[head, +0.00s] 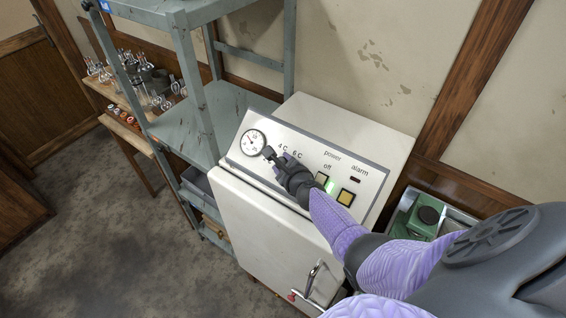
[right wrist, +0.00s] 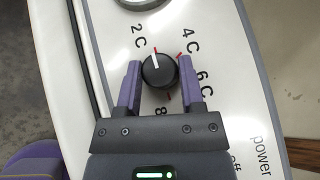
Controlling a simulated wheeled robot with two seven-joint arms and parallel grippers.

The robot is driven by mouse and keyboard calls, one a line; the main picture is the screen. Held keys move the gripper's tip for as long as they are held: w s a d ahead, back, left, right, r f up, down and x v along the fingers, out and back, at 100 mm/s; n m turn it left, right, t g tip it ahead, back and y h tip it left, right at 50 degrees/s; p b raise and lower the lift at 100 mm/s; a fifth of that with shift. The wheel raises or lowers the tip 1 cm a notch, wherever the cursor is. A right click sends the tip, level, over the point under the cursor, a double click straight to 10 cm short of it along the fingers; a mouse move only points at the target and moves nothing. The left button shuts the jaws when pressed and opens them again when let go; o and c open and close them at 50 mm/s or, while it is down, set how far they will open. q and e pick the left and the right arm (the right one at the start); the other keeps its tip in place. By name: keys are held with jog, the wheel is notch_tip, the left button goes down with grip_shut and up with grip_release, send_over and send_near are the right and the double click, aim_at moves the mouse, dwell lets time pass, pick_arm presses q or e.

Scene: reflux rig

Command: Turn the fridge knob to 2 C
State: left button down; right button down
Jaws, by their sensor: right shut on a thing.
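The fridge (head: 275,225) is a white cabinet with a sloping control panel (head: 375,178) on top. Its black round knob (right wrist: 160,71) sits between the fingers of my right gripper (right wrist: 161,78), which is shut on it. In the right wrist view the knob's white pointer line points up, at a red tick beside the "2 C" label (right wrist: 138,35). The "4 C" (right wrist: 190,40), "6 C" (right wrist: 205,84) and "8" marks lie around the knob. In the head view my right gripper (head: 273,157) reaches the panel from the right, mostly hiding the knob. My left gripper is not in view.
A round gauge (head: 252,142) is left of the knob. A grey metal shelf (head: 180,125) stands left of the fridge. A green device (head: 427,215) is at right.

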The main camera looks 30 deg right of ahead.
jog(key=shift+c, duration=1.1)
grip_release()
jog(key=p+v, duration=0.4)
jog(key=v, duration=0.1)
jog(key=shift+w+r, duration=0.15)
jog(key=shift+r, duration=0.15)
jog(key=v, duration=0.1)
jog(key=p+v, duration=0.1)
jog(key=v, duration=0.3)
jog(key=shift+f+p, duration=0.35)
